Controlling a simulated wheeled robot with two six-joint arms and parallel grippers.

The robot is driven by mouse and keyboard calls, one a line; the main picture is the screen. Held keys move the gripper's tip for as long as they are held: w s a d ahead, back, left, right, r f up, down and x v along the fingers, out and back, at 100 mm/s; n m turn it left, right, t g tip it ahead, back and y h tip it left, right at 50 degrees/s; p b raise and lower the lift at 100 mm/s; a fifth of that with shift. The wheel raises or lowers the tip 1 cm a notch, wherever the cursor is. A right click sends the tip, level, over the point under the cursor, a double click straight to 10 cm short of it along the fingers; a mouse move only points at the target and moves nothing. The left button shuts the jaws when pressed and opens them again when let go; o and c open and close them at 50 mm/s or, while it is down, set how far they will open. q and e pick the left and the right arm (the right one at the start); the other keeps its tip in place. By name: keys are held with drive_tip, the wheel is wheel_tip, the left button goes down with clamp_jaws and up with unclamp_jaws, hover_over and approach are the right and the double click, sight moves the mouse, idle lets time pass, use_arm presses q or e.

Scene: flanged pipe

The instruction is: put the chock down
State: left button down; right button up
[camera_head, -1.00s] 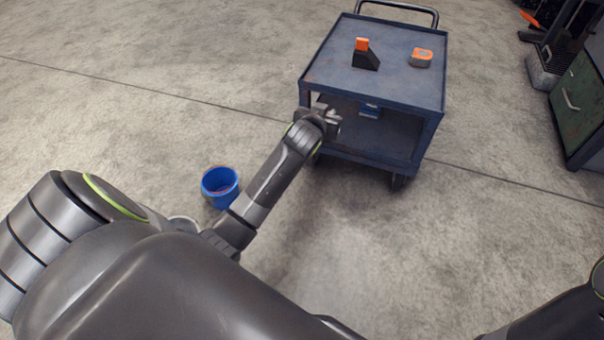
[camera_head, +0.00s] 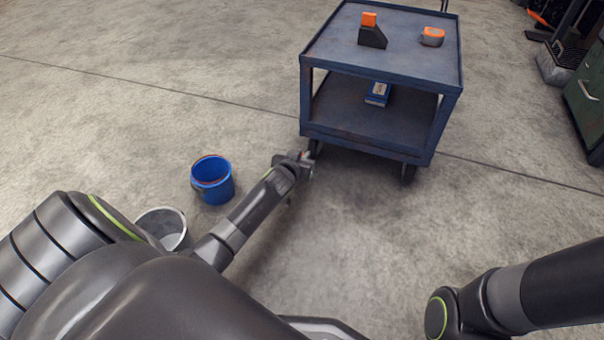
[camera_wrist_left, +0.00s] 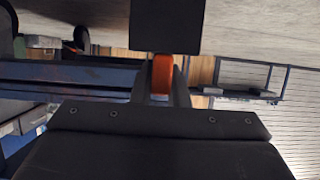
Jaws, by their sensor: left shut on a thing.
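In the left wrist view a chock (camera_wrist_left: 168,25) shows as a black block at the top, with an orange grip (camera_wrist_left: 162,78) below it. My left gripper (camera_wrist_left: 160,92) is shut on that orange grip. In the head view my left gripper (camera_head: 303,162) is low beside the front left leg of the blue cart (camera_head: 385,72); the held chock is mostly hidden there. Whether the chock touches the floor I cannot tell. A second black wedge (camera_head: 372,38) with an orange top stands on the cart. My right gripper is out of view.
An orange and grey object (camera_head: 432,37) lies on the cart top. A small blue box (camera_head: 378,93) is on the lower shelf. A blue bucket (camera_head: 212,180) and a grey bucket (camera_head: 163,228) stand left of my arm. Green cabinet (camera_head: 586,95) at right. Floor before the cart is clear.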

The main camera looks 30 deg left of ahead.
use_arm(q)
drive_tip(key=shift+f+b, duration=1.65)
drive_tip(key=shift+f, duration=0.65)
drive_tip(key=shift+f, duration=0.15)
drive_tip(key=c, duration=1.4)
unclamp_jaws()
